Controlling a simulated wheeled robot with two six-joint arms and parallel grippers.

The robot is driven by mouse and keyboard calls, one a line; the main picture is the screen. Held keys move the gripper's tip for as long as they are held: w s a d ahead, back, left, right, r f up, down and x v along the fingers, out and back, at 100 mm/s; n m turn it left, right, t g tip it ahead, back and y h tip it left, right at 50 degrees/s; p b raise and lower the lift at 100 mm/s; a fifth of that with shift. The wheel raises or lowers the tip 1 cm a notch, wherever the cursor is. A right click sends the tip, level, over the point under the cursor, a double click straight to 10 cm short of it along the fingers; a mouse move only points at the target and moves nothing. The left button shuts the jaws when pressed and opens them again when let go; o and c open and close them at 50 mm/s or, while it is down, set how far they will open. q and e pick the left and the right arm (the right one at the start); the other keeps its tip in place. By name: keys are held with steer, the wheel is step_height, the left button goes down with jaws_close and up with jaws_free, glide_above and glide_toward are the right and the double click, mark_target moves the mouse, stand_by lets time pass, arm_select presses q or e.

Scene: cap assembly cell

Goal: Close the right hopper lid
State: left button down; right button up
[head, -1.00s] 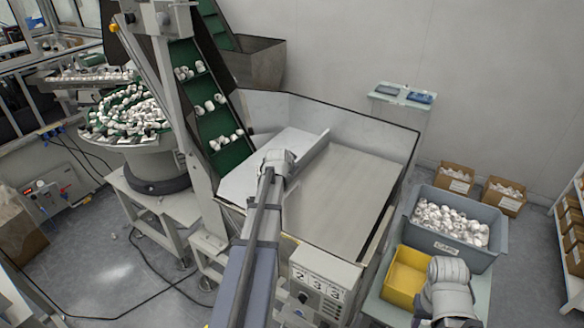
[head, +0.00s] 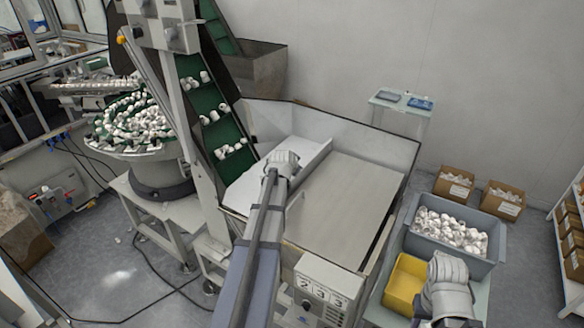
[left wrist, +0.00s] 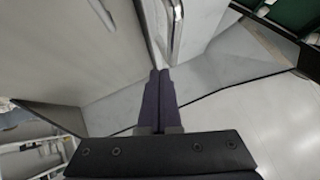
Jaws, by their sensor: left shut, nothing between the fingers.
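The hopper (head: 408,150) stands in the middle of the head view. Its right lid (head: 345,205) is a broad pale panel that looks roughly flat over the right part. A white panel (head: 262,182) with a raised edge covers the left part. My left arm reaches over the front to the seam between the panels; its fingers are hidden there. In the left wrist view my left gripper (left wrist: 160,78) is shut and empty, beside a pale panel (left wrist: 90,50) and a metal edge (left wrist: 176,30). I cannot tell whether the fingertips touch. Only my right arm's links show at lower right.
A control box (head: 318,292) stands at the hopper's front. A grey bin of white caps (head: 490,268) and a yellow bin (head: 402,288) stand to the right. A green conveyor (head: 212,128) rises on the left beside the bowl feeder (head: 150,165).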

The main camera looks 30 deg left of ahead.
arm_select(q)
steer(key=s+r+p, duration=0.5)
steer(key=s+r, duration=0.1)
steer(key=shift+s+d+r, duration=0.15)
steer(key=shift+s+r, duration=0.1)
steer(key=shift+s, duration=0.05)
arm_select(e)
step_height(320, 180, up, 6)
steer(key=shift+r, duration=0.2)
arm_select(q)
steer(key=s+d+f+m+g+h+b, duration=0.15)
steer(key=d+f, duration=0.25)
steer(key=d, duration=0.4)
steer(key=s+d+f+g+h+b, duration=0.1)
steer(key=d+f+b, duration=0.15)
steer(key=d, duration=0.65)
steer(key=s+d+f+g+h+b, duration=0.15)
steer(key=d+f, duration=0.25)
steer(key=d, duration=0.4)
steer(key=s+d+f+g+y+b, duration=0.1)
steer(key=s+d+f, duration=0.3)
steer(key=s+d, duration=0.4)
steer(key=s+d+f+g+b, duration=0.4)
steer(key=s+d, duration=0.5)
steer(key=d, duration=0.1)
steer(key=shift+s+m+y, duration=0.25)
steer(key=shift+m+y, duration=0.15)
steer(key=shift+m, duration=0.05)
arm_select(e)
step_height(320, 180, down, 11)
